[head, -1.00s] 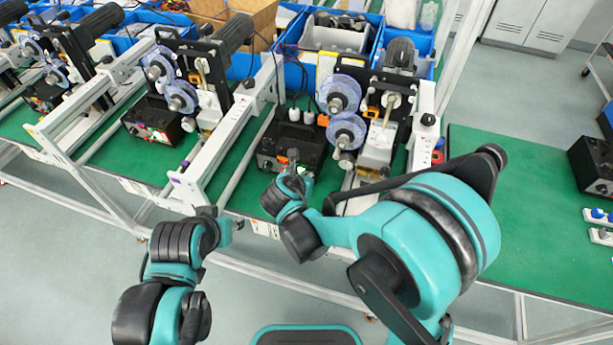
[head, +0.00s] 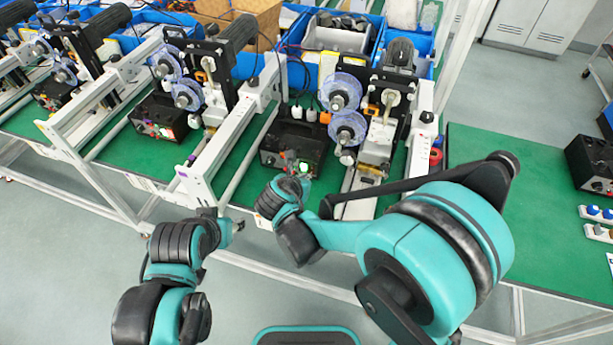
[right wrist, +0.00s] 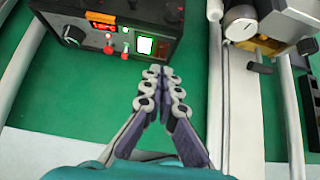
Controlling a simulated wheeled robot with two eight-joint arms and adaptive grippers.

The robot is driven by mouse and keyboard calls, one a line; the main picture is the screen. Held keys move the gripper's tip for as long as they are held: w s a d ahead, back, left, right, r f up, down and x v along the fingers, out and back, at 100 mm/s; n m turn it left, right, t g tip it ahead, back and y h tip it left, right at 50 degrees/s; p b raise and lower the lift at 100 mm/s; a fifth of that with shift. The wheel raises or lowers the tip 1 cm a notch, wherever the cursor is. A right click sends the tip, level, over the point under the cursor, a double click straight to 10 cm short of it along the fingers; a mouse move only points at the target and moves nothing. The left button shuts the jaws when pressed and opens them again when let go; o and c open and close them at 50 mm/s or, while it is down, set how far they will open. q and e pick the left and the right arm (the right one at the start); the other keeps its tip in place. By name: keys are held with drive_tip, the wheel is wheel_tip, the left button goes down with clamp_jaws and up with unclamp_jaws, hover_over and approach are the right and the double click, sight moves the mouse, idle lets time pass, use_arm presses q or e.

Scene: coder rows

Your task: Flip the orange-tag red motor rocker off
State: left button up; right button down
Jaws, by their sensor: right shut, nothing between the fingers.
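The black control box (right wrist: 105,28) stands at the upper left of the right wrist view and in the middle of the head view (head: 290,148). Its front carries an orange-red lit piece (right wrist: 102,20), small red and green controls (right wrist: 116,40), a bright white-green lit window (right wrist: 145,46) and a black knob (right wrist: 73,34). Which side the red rocker is pressed to is too small to tell. My right gripper (right wrist: 161,72) is shut and empty, its tips just in front of the box's lower edge, below the lit window. My left gripper (head: 237,226) is small and partly hidden, away from the box.
Reels (head: 341,94) and a motor assembly stand behind and right of the box. A white frame rail (head: 215,150) runs along its left. Bare green bench (right wrist: 60,125) lies in front of the box.

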drive_tip(key=s+a+r+p, duration=0.1)
drive_tip(key=s+r+p, duration=0.2)
drive_tip(key=s+r, duration=0.2)
wheel_tip(320, 180, up, 3)
drive_tip(key=shift+a, duration=0.35)
drive_tip(key=shift+s, duration=0.1)
drive_tip(key=shift+s, duration=0.1)
